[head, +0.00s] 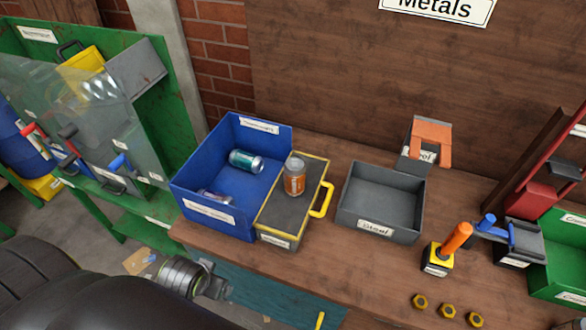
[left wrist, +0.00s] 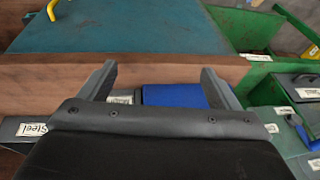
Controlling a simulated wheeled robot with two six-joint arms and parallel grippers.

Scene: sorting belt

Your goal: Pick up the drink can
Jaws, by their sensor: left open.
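An orange and silver drink can (head: 294,177) stands upright on a dark grey flat-topped box (head: 275,222) with yellow trim. A teal can (head: 245,161) lies on its side in the blue bin (head: 190,178). Another can (head: 214,197) lies near the bin's front wall, partly hidden by it. My left gripper (head: 215,283) is low in front of the bench, below the blue bin and apart from all cans. In the left wrist view its two fingers (left wrist: 158,78) are spread with nothing held between them. My right gripper is not in view.
A grey tray labelled Steel (head: 352,205) looks empty on the wooden bench, right of the yellow handle (head: 323,199). An orange-handled lever (head: 447,249) and several yellow nuts (head: 448,310) are further right. A green frame with a clear panel (head: 95,110) stands left.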

